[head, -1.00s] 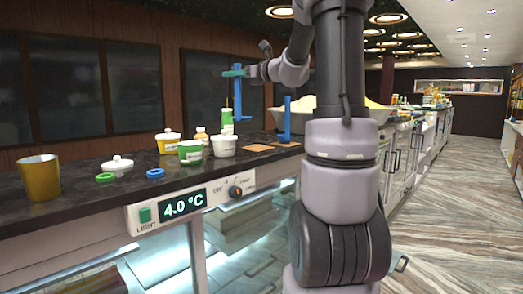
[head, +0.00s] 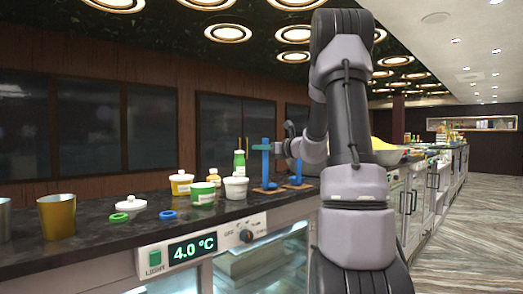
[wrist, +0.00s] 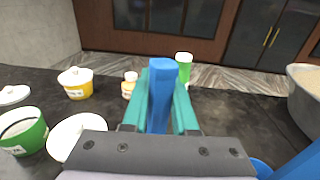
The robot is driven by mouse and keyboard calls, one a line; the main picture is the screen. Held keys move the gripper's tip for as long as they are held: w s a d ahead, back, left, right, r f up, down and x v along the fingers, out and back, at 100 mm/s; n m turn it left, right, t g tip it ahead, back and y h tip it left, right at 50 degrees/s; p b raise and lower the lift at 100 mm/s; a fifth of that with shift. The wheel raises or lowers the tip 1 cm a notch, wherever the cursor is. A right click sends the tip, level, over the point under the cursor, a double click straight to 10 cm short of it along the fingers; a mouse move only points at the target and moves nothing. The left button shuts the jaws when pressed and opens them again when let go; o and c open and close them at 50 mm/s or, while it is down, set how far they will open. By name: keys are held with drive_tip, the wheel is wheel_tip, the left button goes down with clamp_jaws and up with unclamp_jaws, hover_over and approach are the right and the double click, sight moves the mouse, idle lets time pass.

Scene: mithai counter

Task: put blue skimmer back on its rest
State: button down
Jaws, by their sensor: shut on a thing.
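My gripper (head: 267,147) is shut on the upright handle of the blue skimmer (head: 266,166). In the wrist view the blue handle (wrist: 162,95) stands between the teal fingers (wrist: 160,112). A second blue upright tool (head: 298,166) stands close to the right on another brown pad. Its blue form also shows at the lower right of the wrist view (wrist: 300,163). I cannot tell for sure which pad is the skimmer's rest.
A brass cup (head: 57,216) is farther left. A large pan (head: 386,154) is behind my arm.

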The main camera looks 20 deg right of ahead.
drive_tip(key=shift+f, duration=0.15)
drive_tip(key=c, duration=1.1)
unclamp_jaws()
drive_tip(key=shift+f, duration=0.1)
drive_tip(key=o, duration=0.4)
